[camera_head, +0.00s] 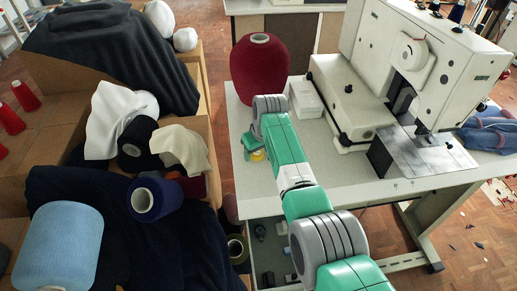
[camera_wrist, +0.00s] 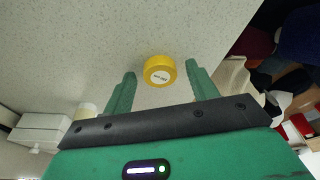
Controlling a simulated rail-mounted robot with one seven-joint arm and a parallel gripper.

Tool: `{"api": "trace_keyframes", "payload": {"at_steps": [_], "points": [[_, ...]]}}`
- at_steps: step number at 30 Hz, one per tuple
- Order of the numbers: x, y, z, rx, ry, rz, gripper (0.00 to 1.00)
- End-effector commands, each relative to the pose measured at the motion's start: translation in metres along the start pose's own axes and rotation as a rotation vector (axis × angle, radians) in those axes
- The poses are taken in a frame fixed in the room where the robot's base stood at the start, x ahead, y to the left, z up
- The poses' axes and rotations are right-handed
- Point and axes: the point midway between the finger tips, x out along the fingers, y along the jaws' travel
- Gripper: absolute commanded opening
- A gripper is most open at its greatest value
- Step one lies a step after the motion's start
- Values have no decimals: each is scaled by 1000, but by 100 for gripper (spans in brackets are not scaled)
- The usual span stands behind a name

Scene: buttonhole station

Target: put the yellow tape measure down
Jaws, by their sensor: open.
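The yellow tape measure (camera_wrist: 159,71) is a round yellow disc with a pale label on its face. In the wrist view it sits on the grey-white table top (camera_wrist: 110,30), between and slightly beyond the two green fingertips. My gripper (camera_wrist: 158,80) is open, with a visible gap on each side of the tape measure. In the head view only a bit of the yellow tape measure (camera_head: 257,155) shows beside my gripper (camera_head: 251,148), near the table's left edge. The arm hides part of this area.
A maroon yarn cone (camera_head: 260,70) stands behind my gripper on the table. A white box (camera_head: 305,97) and the buttonhole machine (camera_head: 420,70) are to the right. Boxes with yarn cones and dark cloth (camera_head: 110,50) stand left of the table. The table front is fairly clear.

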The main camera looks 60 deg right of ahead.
Motion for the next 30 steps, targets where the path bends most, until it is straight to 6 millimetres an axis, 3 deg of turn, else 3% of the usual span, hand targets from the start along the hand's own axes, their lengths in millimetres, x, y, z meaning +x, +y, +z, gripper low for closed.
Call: {"api": "trace_keyframes", "payload": {"at_steps": [15, 20, 30], "points": [[-109, 0, -2, 0, 2, 1, 58], [-122, 0, -1, 0, 1, 0, 58], [-123, 0, -1, 0, 0, 0, 58]]}}
